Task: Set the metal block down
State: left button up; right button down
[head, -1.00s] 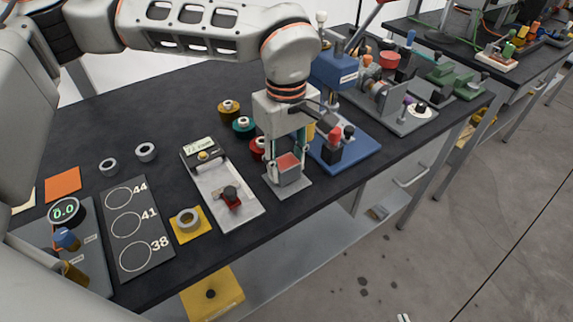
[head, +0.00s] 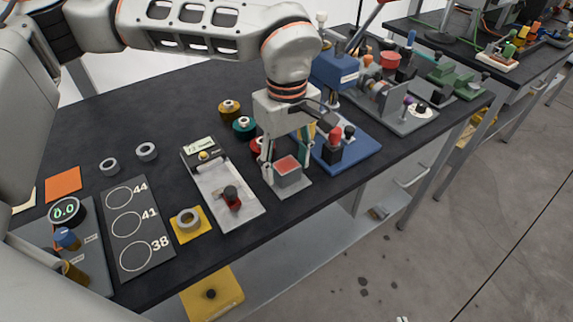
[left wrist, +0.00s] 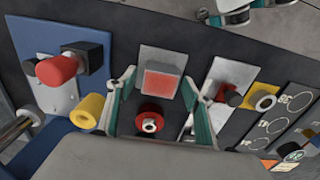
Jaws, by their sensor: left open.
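The metal block (head: 288,173), grey with a red top, sits on a light grey square plate (head: 299,187) near the table's front edge. It also shows in the left wrist view (left wrist: 160,80), on the same plate. My left gripper (head: 287,168) is open, with one finger on each side of the block. In the left wrist view both fingers (left wrist: 162,88) stand apart from the block with gaps on both sides.
A blue-based press (head: 350,152) stands close to the right. A grey gauge fixture (head: 220,190) is to the left. Red, teal and brown spools (head: 243,124) stand behind. A dark board with circles (head: 125,225) lies farther left. The back left tabletop is clear.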

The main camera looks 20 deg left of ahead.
aim_at(287, 165)
pick_arm(q)
notch_tip(287, 165, up, 11)
jog(key=p, duration=0.1)
jog(key=shift+r, duration=0.15)
dwell(0.5)
